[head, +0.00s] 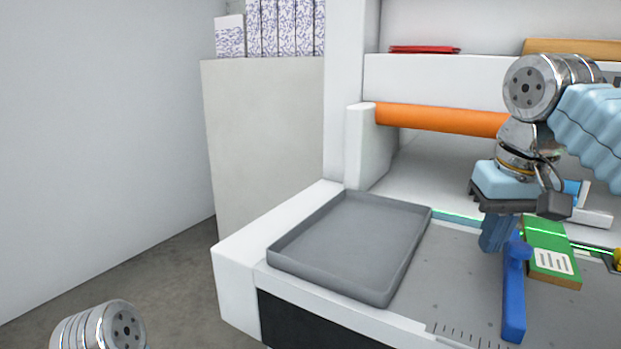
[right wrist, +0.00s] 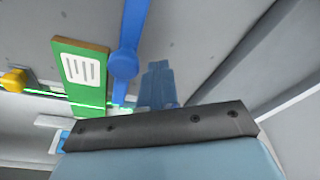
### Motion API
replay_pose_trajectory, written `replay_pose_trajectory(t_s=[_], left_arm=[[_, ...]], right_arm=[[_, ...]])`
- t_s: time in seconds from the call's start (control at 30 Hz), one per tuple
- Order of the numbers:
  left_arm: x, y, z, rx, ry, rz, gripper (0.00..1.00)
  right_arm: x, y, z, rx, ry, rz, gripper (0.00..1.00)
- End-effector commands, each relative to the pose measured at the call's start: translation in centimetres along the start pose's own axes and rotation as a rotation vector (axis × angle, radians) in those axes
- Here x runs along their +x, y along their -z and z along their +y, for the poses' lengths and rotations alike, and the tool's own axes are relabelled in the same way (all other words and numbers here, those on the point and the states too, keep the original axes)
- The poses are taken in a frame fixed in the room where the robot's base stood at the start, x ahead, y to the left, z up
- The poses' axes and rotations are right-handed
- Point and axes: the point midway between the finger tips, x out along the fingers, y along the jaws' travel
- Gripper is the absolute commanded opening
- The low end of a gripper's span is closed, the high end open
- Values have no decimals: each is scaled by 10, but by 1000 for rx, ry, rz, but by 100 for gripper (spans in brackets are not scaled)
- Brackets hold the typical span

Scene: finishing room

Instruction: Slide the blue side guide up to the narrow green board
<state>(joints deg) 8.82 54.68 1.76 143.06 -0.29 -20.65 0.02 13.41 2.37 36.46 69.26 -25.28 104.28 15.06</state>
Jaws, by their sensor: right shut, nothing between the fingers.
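The blue side guide (head: 514,300) is a long bar with a raised round knob, lying on the grey bed. The narrow green board (head: 549,255), with a white label, lies just right of it. In the right wrist view the guide (right wrist: 131,32) and the board (right wrist: 82,80) lie side by side with a thin gap. My right gripper (head: 493,234) is shut and empty, pointing down on the guide's left side, away from the board. Its fingertips (right wrist: 157,75) are close beside the knob; I cannot tell whether they touch. My left gripper is out of view.
A grey empty tray (head: 345,245) stands left on the bed. An orange roller (head: 440,119) spans the machine behind. A green light line crosses the bed and board. A yellow knob (right wrist: 14,80) is beyond the board. The bed between tray and guide is clear.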

Motion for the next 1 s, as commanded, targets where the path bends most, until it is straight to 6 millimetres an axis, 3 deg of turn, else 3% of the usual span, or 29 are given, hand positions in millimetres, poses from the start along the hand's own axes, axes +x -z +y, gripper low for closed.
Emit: replay_pose_trajectory(t_s=[1.0], left_arm=[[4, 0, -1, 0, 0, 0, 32]], right_arm=[[-1, -8, 14, 1, -1, -1, 0]])
